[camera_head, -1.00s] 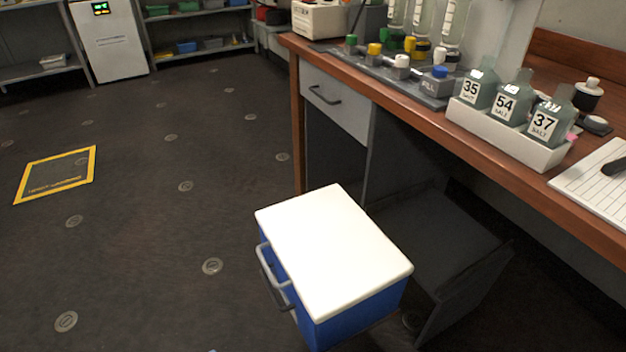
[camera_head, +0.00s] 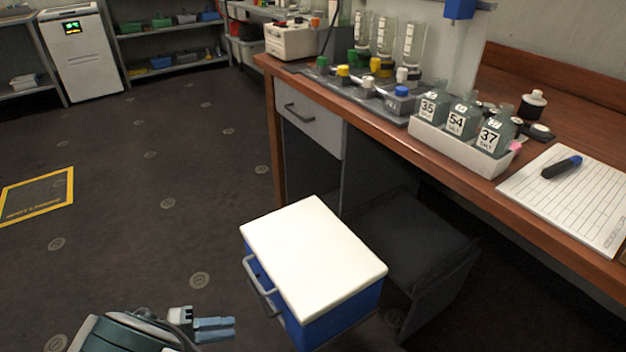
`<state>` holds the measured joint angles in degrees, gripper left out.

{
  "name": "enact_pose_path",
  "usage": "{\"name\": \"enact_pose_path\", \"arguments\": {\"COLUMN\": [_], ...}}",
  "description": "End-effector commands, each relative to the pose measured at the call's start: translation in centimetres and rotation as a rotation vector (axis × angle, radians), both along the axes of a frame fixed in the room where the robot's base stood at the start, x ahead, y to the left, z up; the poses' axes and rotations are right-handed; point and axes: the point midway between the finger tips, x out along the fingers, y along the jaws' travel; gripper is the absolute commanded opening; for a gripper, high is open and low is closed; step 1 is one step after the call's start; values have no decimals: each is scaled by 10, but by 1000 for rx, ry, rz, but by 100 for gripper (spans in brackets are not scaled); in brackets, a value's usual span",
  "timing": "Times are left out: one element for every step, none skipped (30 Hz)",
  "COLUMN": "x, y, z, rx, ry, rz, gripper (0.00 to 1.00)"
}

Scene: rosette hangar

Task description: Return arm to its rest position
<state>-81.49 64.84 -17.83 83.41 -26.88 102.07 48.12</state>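My gripper (camera_head: 215,328) shows at the bottom of the head view, with my arm's dark rounded casing to its left. Its two pale blue fingers point right and lie close together. Whether a gap is between them is hard to tell, and I see no object held. The gripper appears left of and in front of the blue box with the white lid (camera_head: 312,258), apart from it in the picture. The rest of my arm is out of view.
A wooden bench (camera_head: 390,122) runs along the right, with a white rack (camera_head: 455,148) of numbered bottles, a clipboard sheet (camera_head: 570,200) and a pen (camera_head: 561,167). A grey drawer (camera_head: 308,117) is under it. The dark floor (camera_head: 120,210) at left is open, with a yellow-framed marking (camera_head: 38,197).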

Motion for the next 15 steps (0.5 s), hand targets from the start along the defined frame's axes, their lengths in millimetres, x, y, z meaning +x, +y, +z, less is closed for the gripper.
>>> {"name": "enact_pose_path", "arguments": {"x": [13,20,27,32,37,43,48,51,56,59,61,65,66,68,70], "y": [-13,-20,-30,-38,-46,-56,-64,-72,-83,-91,-99,-110,-118,-126,-137], "z": [32,43,58,69,80,94,105,116,130,140,151,165,175,185,199], "rx": [50,79,121,152,185,227,262,295,339,375,409,457,493,529,577], "ry": [37,64,96,120,142,169,188,206,229,242,257,273,285,293,303], "rz": [-52,-77,-109,-132,-155,-182,-203,-222,-245,-262,-279,-298,-311,-325,-340], "gripper": [25,25,25,25,25,25,25,25,25,25,25,25,25,25,25]}}
